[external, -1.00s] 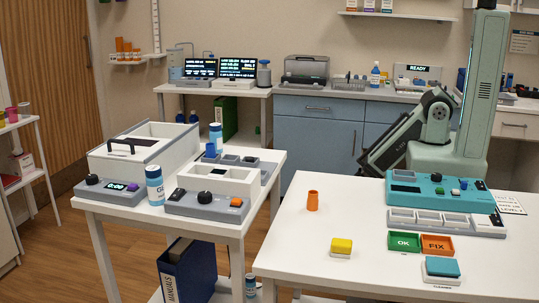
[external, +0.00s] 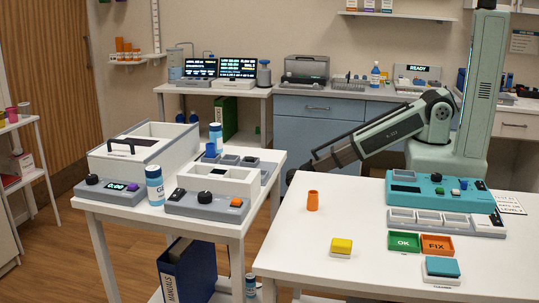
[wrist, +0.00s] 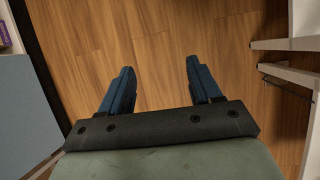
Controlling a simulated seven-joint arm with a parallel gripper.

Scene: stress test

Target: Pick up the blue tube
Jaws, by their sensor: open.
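The blue tube (external: 211,150) appears as a small blue upright piece at the grey tray with square wells (external: 262,166), at the back of the left white table. Its lower part is hidden. My gripper (external: 292,176) is between the two white tables, to the right of the tube and well apart from it. In the wrist view my gripper (wrist: 158,72) has its two blue fingers spread, with only wood floor between them. The tube is not in the wrist view.
The left table (external: 225,228) also holds a white box (external: 150,150), a device with a black knob (external: 205,200) and blue-white bottles (external: 155,185). An orange cup (external: 313,200) and a yellow block (external: 341,246) stand on the right table (external: 300,235). Open floor separates the tables.

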